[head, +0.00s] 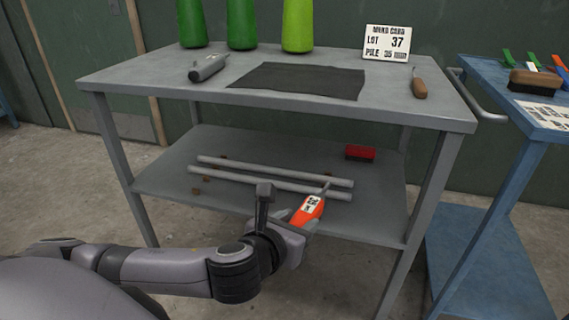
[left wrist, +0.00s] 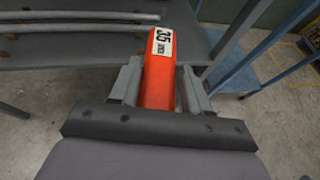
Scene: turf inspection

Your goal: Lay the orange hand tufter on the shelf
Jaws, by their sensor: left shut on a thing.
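The orange hand tufter (head: 308,209) has a white label and a thin metal tip. My left gripper (head: 291,240) is shut on it, in front of the lower shelf's near edge in the head view. In the left wrist view the tufter (left wrist: 160,75) stands between the two fingers of the gripper (left wrist: 158,95), its label reading 35. The shelf (head: 370,210) is the grey lower board of the table. The gripper hides part of the tufter's body. My right gripper is not in view.
Two grey rods (head: 275,170) lie along the shelf on small brown blocks. The front right of the shelf is bare. The tabletop (head: 420,105) overhangs it, with a leg (head: 421,215) at the right.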

